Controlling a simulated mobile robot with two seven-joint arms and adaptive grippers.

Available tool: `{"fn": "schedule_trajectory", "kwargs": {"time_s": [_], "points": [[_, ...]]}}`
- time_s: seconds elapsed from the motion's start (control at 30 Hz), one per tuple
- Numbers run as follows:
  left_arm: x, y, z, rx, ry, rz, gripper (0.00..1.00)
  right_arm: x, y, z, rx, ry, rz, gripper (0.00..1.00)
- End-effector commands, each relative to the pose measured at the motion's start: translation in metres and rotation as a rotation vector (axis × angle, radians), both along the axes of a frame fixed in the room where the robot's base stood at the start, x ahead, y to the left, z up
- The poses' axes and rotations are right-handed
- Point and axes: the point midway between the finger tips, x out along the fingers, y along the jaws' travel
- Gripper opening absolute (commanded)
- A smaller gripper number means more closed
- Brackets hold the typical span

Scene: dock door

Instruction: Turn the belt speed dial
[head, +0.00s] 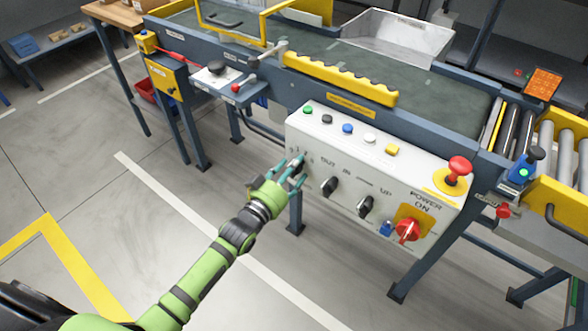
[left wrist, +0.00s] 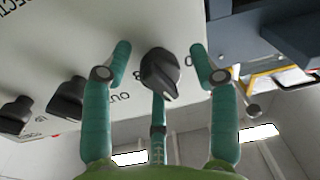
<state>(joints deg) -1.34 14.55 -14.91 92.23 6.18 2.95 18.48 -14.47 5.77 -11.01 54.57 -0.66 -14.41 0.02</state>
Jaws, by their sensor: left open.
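A white control panel (head: 345,158) stands on the front of the conveyor. A black dial (left wrist: 160,75) at its left end sits between the teal fingers of my left gripper (left wrist: 160,68) in the left wrist view. The fingers are open around the dial, with gaps visible on both sides. In the head view my left gripper (head: 290,170) reaches up to the panel's left end and mostly covers this dial. I cannot read its label. Two more black knobs, one (head: 330,186) near OUT and IN, one (head: 366,206) near UP, lie to its right.
Several coloured buttons line the panel's top, with a red emergency button (head: 459,169) and red power switch (head: 407,231) at right. Open floor lies in front.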

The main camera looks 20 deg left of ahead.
Motion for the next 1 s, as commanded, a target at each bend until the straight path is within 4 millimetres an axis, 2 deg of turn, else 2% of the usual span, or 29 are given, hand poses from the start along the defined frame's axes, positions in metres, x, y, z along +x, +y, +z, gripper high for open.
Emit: {"fn": "schedule_trajectory", "kwargs": {"time_s": [0.33,0.37,0.4,0.47,0.5,1.0], "points": [[0.0060,-0.0022,-0.0003,0.000,0.001,0.000,0.60,-0.0002,0.0003,0.0003,0.000,0.004,-0.002,0.38],[0.0060,-0.0022,-0.0003,0.000,0.001,0.000,0.52,-0.0003,0.0002,0.0002,0.000,0.004,-0.002,0.38],[0.0060,-0.0020,-0.0003,0.000,0.001,0.000,0.36,-0.0003,0.0002,0.0002,0.000,0.004,-0.002,0.38],[0.0060,-0.0020,-0.0004,0.000,0.001,0.000,0.12,-0.0002,0.0002,0.0003,0.000,0.004,-0.002,0.38],[0.0060,-0.0020,-0.0003,0.000,0.001,0.000,0.03,-0.0002,0.0002,0.0003,0.000,0.004,-0.002,0.38],[0.0063,-0.0018,0.0002,0.080,-0.027,0.001,0.03,-0.0026,-0.0005,0.0011,0.001,-0.003,-0.001,0.38]]}}
